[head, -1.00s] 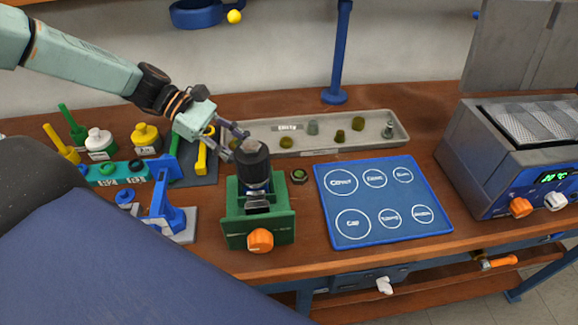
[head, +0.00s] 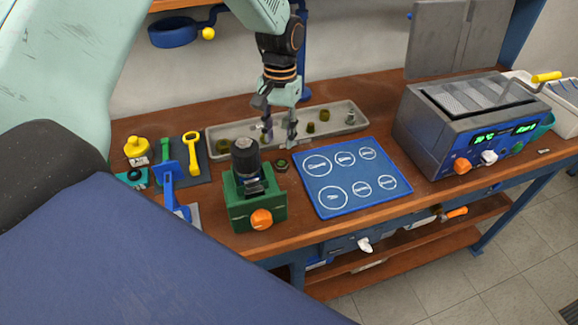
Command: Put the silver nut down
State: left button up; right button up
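My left gripper (head: 280,138) hangs over the front edge of the grey tray, behind the blue mat's left corner. A small dark ring-shaped part with a greenish middle (head: 281,165) lies on the bench, between the green vise and the blue mat. The green vise (head: 240,212) with an orange knob holds an upright black-topped cylinder (head: 245,155). My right gripper is not in view.
The grey tray (head: 228,135) holds several small parts. The blue mat (head: 345,206) with white circles looks empty. A grey heater box (head: 425,130) stands on the right. Blue stand (head: 170,180), yellow tool (head: 192,148) and yellow bottle (head: 137,147) are on the left.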

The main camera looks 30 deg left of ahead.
aim_at(282, 163)
pick_arm(q)
jog(key=shift+d+m, duration=0.25)
jog(key=shift+m, duration=0.15)
jog(key=shift+a+f, duration=0.1)
jog(key=shift+f, duration=0.05)
notch_tip(282, 163, down, 7)
jog(key=shift+w+f, duration=0.1)
jog(key=shift+a+f, duration=0.1)
jog(key=shift+f, duration=0.25)
jog(key=shift+d+r, duration=0.1)
jog(key=shift+d, duration=0.15)
jog(key=shift+c, duration=0.7)
jog(key=shift+a, duration=0.2)
jog(key=c, duration=0.6)
jog(key=shift+d, duration=0.1)
grip_shut()
